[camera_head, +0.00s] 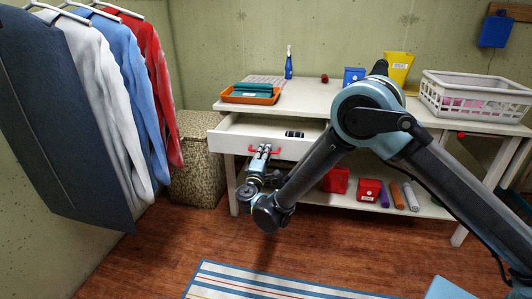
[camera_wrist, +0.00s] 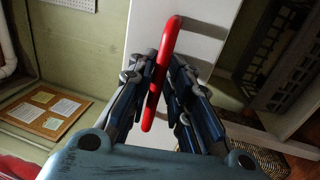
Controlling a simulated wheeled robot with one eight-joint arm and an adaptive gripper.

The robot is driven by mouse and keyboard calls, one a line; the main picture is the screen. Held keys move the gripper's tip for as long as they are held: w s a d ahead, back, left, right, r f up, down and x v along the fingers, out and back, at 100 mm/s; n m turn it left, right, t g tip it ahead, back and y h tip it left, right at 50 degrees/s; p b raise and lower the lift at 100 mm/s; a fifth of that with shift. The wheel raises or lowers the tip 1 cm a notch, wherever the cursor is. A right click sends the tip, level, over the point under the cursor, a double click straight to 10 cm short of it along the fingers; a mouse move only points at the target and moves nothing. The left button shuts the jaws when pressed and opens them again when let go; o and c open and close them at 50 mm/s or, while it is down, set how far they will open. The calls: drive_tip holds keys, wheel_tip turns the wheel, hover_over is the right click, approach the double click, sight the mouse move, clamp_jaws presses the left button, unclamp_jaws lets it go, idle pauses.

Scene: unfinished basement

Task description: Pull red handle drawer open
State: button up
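The white drawer (camera_head: 226,143) at the left of the white workbench stands part-way out, with its inside showing. Its red bar handle (camera_head: 251,149) is on the front panel, partly hidden by my gripper (camera_head: 263,150). In the wrist view, the red handle (camera_wrist: 168,42) runs between the two fingers of my gripper (camera_wrist: 164,60). The fingertips close in on the bar from both sides and appear to grip it. The drawer's white front (camera_wrist: 205,50) lies just beyond the fingertips.
A dark item (camera_head: 294,134) lies inside the drawer. An orange tray (camera_head: 250,99), a blue spray bottle (camera_head: 288,66) and a white basket (camera_head: 475,97) stand on the bench top (camera_head: 315,100). A wicker hamper (camera_head: 195,165) is close left of the drawer. The floor in front is open.

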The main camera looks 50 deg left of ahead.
drive_tip(key=shift+s, duration=0.1)
drive_tip(key=v, duration=1.2)
idle(0.5)
